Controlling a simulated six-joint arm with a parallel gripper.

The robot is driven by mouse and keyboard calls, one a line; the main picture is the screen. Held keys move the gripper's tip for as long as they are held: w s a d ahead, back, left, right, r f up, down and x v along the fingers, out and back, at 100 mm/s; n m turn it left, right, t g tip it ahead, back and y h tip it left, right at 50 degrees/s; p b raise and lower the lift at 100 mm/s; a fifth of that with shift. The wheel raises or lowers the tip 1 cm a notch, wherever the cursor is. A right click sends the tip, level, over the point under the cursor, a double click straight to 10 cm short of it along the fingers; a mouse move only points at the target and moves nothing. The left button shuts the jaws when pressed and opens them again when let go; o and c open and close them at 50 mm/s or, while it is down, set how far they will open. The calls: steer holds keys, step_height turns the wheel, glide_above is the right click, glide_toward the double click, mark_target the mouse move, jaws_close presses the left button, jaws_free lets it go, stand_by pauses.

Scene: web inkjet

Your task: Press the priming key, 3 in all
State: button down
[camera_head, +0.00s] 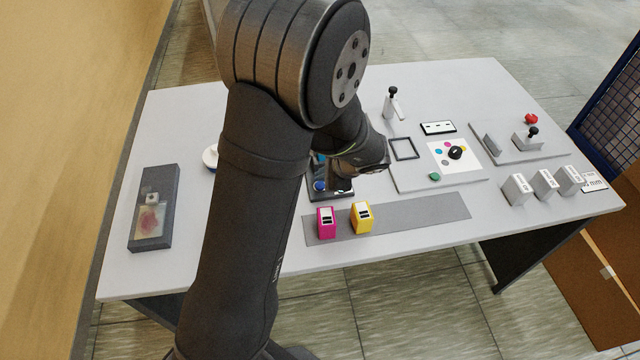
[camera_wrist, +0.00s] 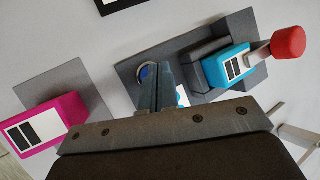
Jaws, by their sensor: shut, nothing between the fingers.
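A round blue key (camera_head: 320,186) is set in a dark base (camera_head: 345,188), partly hidden behind my arm. The blue key also shows in the wrist view (camera_wrist: 145,72), just beside my fingertips. I take it for the priming key, though no label is readable. My gripper (camera_wrist: 160,68) is shut and empty, with its fingers over the dark base next to the blue key. I cannot tell whether the fingertips touch the key. A cyan cartridge (camera_wrist: 228,67) sits in a dark holder on the same base, beside a lever with a red knob (camera_wrist: 288,42).
A magenta cartridge (camera_head: 326,222) and a yellow cartridge (camera_head: 361,217) stand on a grey strip (camera_head: 430,210). A panel with a black dial (camera_head: 455,152) and a green button (camera_head: 434,177) lies right. White boxes (camera_head: 545,183) stand far right; a dark tray (camera_head: 155,190) lies left.

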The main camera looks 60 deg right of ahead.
steer(key=shift+r, duration=2.35)
steer(key=shift+f, duration=0.1)
step_height(320, 180, up, 4)
glide_above(322, 186)
